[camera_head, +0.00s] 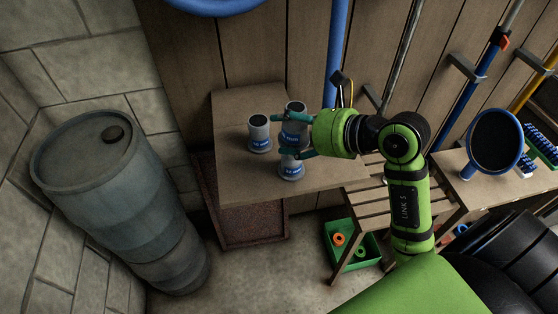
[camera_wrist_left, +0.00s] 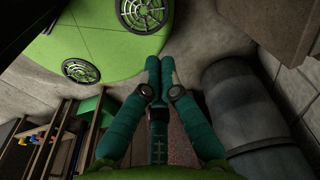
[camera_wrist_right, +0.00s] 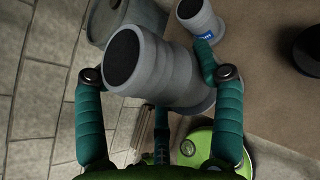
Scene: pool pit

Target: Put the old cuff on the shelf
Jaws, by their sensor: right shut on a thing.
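My right gripper (camera_head: 279,138) is shut on a grey ribbed cuff (camera_head: 295,108) with a dark mouth, over a wooden surface (camera_head: 232,104). The held cuff fills the middle of the right wrist view (camera_wrist_right: 140,65), between the fingers. A like grey cuff with a blue label (camera_head: 259,133) stands upright beside it. A grey labelled flared part (camera_head: 291,169) shows under the lower finger; I cannot tell whether it is a separate cuff. Contact between held cuff and surface is unclear. My left gripper (camera_wrist_left: 160,62) is shut and empty, its fingertips together.
A large grey barrel (camera_head: 105,200) stands at the left by the block wall. A blue pipe (camera_head: 335,55) rises behind the surface. A slatted bench (camera_head: 385,200) stands to the right, with a green crate (camera_head: 350,262) of rings near its legs. A round blue-rimmed thing (camera_head: 495,142) is farther right.

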